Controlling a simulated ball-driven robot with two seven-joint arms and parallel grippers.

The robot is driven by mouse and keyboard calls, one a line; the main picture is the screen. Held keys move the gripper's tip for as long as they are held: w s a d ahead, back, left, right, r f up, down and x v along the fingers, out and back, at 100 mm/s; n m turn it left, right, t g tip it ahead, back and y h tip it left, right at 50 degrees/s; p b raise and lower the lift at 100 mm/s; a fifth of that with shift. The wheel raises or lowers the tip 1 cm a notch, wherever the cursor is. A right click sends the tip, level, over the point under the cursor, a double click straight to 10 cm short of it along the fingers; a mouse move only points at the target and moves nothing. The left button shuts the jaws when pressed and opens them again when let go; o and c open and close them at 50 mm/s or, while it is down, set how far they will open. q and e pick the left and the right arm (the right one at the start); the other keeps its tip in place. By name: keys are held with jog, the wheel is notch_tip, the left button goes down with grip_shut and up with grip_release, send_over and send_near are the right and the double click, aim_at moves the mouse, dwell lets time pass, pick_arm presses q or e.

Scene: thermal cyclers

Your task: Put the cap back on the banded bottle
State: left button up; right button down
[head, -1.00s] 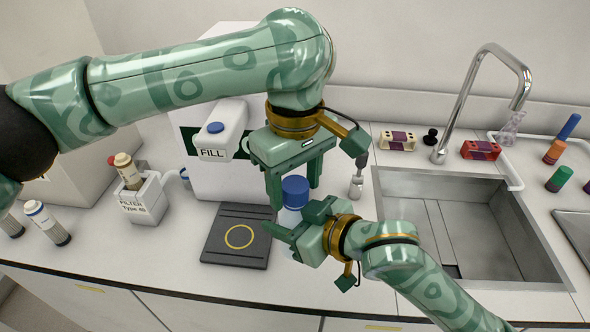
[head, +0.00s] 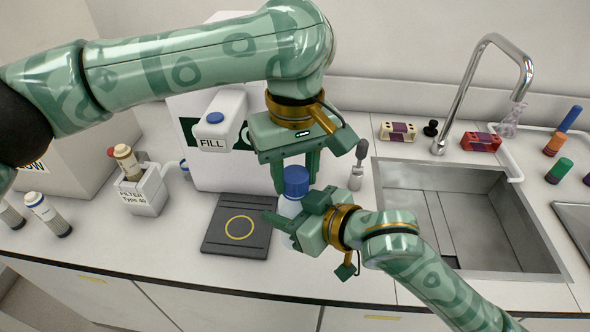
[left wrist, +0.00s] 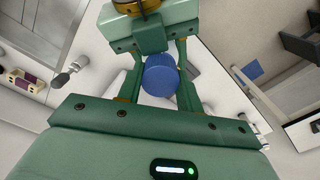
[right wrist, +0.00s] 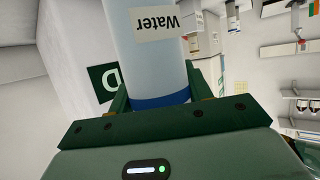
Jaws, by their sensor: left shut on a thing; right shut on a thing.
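The bottle (head: 289,208) is pale, stands upright, and has a blue cap (head: 296,180) at its top. The right wrist view shows its "Water" label (right wrist: 158,22) and blue band (right wrist: 161,100). My left gripper (head: 296,174) comes from above and is shut on the cap, which also shows between its fingers in the left wrist view (left wrist: 160,76). My right gripper (head: 290,218) is shut around the bottle's body from the right, below the cap. Whether the cap is fully seated on the neck cannot be told; the fingers hide part of it.
A dark plate with a yellow ring (head: 238,250) lies left of the bottle. A white box with a FILL container (head: 221,120) stands behind. A filter holder (head: 143,196) is farther left. The sink (head: 465,215) and faucet are to the right.

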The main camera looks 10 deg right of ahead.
pick_arm(q)
jog(key=o, duration=1.1)
jog(key=shift+r, duration=0.1)
jog(key=shift+r, duration=2.2)
notch_tip(320, 180, up, 3)
jog(key=n, duration=0.2)
jog(key=shift+w+n, duration=0.1)
jog(key=shift+n, duration=0.2)
jog(key=shift+c, duration=0.6)
jog(key=shift+r+n, duration=0.25)
jog(key=shift+n, duration=0.05)
